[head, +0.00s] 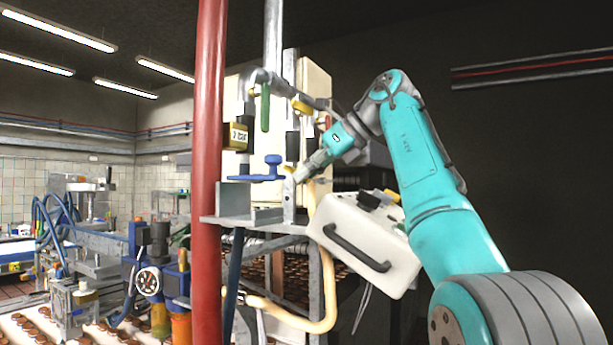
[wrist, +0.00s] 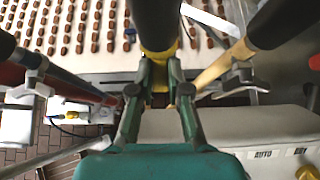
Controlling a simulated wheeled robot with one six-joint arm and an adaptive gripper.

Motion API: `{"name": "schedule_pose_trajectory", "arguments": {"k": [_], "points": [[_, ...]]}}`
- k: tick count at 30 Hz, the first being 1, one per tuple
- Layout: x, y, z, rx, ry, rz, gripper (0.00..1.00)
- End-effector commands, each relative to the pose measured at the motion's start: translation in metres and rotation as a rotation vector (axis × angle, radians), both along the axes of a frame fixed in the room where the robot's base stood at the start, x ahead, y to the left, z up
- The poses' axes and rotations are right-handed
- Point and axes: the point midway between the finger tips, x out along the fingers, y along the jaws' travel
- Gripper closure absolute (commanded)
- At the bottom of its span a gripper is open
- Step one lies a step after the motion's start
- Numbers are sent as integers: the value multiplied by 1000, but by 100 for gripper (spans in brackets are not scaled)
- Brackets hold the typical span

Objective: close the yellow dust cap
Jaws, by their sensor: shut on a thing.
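In the wrist view, the yellow dust cap (wrist: 160,53) shows at the lower end of a dark upright hose coupling, between the two fingers of my gripper (wrist: 160,72). The fingers are closed in on it from both sides; the tips partly hide it. In the head view, my gripper (head: 298,175) reaches in from the right, tilted downward, to the lower end of a black-and-white coupling (head: 292,147). The cap is mostly hidden there, and I cannot tell how far it is seated.
A red post (head: 208,170) stands left of the work spot. A blue valve handle (head: 272,168) and a metal bracket (head: 250,215) are close to my gripper. A white control box (head: 362,245) with a dark handle hangs below my arm. A cream hose (head: 318,270) runs down beside it.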

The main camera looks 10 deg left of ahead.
Motion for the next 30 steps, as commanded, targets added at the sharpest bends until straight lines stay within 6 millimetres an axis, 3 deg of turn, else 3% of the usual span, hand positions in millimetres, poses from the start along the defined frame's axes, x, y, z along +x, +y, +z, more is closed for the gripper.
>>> {"name": "schedule_pose_trajectory", "arguments": {"k": [10,11,13,14,24,30], "points": [[-1,0,6,3,-10,-3,100],[-1,0,6,3,-10,-3,79],[-1,0,6,3,-11,-2,62],[-1,0,6,3,-11,-2,58],[-1,-2,5,-1,-5,-1,58],[-7,-20,19,0,-7,-4,58]]}}
